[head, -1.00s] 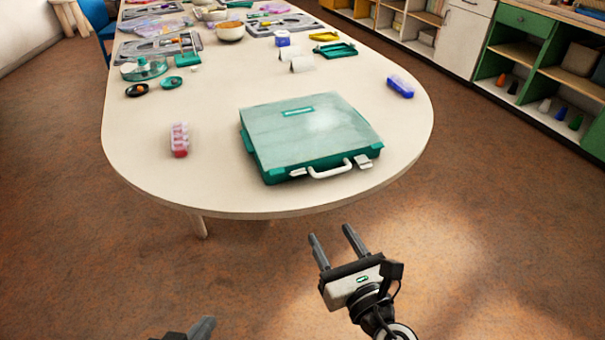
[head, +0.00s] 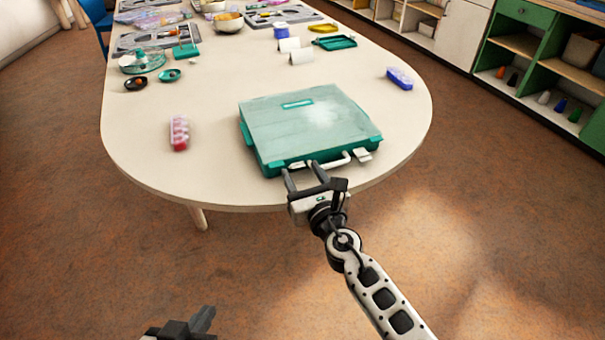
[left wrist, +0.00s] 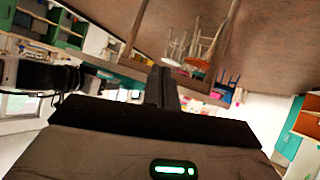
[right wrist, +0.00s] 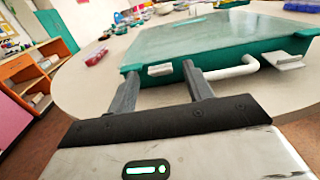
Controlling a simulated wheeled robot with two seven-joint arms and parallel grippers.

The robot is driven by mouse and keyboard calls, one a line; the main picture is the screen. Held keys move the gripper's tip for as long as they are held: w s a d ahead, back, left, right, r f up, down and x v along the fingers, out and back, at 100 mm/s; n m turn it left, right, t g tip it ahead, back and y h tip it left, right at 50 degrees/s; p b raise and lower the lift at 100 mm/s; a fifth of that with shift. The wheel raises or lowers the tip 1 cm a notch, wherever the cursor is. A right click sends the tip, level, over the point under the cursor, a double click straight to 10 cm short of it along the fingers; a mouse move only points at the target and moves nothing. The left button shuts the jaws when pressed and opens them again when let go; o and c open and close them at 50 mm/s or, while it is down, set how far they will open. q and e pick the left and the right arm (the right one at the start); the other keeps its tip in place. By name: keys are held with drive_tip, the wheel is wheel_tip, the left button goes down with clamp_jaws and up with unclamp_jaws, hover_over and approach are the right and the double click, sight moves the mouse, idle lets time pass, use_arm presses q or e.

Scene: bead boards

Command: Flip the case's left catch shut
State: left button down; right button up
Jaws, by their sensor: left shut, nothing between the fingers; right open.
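The case (head: 305,125), green with a pale translucent lid, lies closed near the table's rounded end. In the right wrist view its left catch (right wrist: 160,69) is a small white tab on the front edge. Whether that catch is open or shut I cannot tell. The right catch (right wrist: 287,61) sticks outward beyond the white handle (right wrist: 235,71). My right gripper (head: 302,174) is open and empty at the case's front, its fingertips either side of the left catch in the right wrist view; contact is unclear. My left gripper (head: 205,321) is shut and empty, low in front of the table.
A pink bead box (head: 179,133) stands left of the case and a blue box (head: 400,78) to its right. Bowls, trays and small dishes fill the table's (head: 140,165) far part. The surface around the case is clear.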

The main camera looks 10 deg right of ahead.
use_arm(q)
drive_tip(key=shift+r, duration=0.15)
use_arm(e)
drive_tip(key=shift+w, duration=0.3)
use_arm(q)
drive_tip(key=shift+s, duration=0.1)
use_arm(e)
drive_tip(key=c, duration=1)
drive_tip(key=r+p, duration=0.1)
drive_tip(key=p, duration=0.1)
drive_tip(key=shift+a+p, duration=0.1)
drive_tip(key=shift+p, duration=0.3)
drive_tip(key=shift+r+g+p, duration=0.15)
drive_tip(key=shift+g+p, duration=0.25)
drive_tip(key=shift+p, duration=0.35)
drive_tip(key=shift+w+p, duration=0.15)
drive_tip(key=shift+p, duration=0.8)
use_arm(q)
drive_tip(key=shift+s+a+r+m+g+y, duration=0.15)
drive_tip(key=shift+a+r+m, duration=0.1)
drive_tip(key=shift+r, duration=0.25)
drive_tip(key=shift+s+a+r+m+g+y, duration=0.15)
drive_tip(key=shift+a+r, duration=0.1)
drive_tip(key=shift+r, duration=0.2)
use_arm(e)
drive_tip(key=shift+f, duration=0.3)
use_arm(q)
drive_tip(key=shift+w, duration=0.1)
